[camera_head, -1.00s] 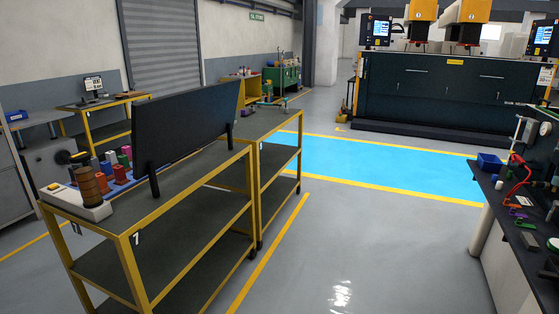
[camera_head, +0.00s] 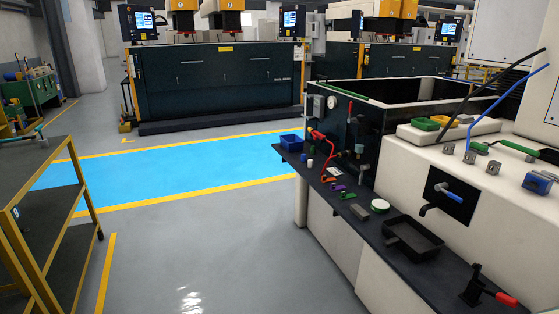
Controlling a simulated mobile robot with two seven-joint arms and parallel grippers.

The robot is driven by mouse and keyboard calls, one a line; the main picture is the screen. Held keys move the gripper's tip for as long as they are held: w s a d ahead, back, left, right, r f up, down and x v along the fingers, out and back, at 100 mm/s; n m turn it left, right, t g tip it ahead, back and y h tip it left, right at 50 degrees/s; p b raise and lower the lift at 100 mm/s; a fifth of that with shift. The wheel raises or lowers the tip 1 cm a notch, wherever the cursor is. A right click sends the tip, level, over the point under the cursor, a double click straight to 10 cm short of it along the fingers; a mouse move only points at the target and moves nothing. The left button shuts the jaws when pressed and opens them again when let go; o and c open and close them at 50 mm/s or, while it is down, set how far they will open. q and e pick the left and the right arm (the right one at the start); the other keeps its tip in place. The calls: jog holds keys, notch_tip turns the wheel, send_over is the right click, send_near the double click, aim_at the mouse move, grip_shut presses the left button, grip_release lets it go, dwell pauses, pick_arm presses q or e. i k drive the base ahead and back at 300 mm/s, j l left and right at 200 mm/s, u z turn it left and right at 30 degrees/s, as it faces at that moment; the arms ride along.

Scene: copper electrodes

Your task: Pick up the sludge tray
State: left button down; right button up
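A dark, shallow rectangular tray (camera_head: 412,238), which looks like the sludge tray, lies on the dark bench ledge (camera_head: 372,240) at the right. It sits below a black plate with a blue-handled tap. The tray appears empty. Neither of my grippers shows in the head view, so their state and distance to the tray are hidden.
A blue bin (camera_head: 291,142), a red clamp-like tool (camera_head: 322,140), a white round piece (camera_head: 380,206) and a black tool with a red handle (camera_head: 487,290) share the ledge. A yellow-framed cart (camera_head: 45,225) stands at left. Grey floor between is clear.

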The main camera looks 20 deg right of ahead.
aim_at(414, 240)
jog(key=i+z, duration=0.3)
jog(key=z, duration=0.2)
jog(key=i+z, duration=0.3)
jog(key=z, duration=0.2)
jog(key=i+j+z, duration=0.2)
jog(key=z, duration=0.3)
jog(key=i, duration=0.05)
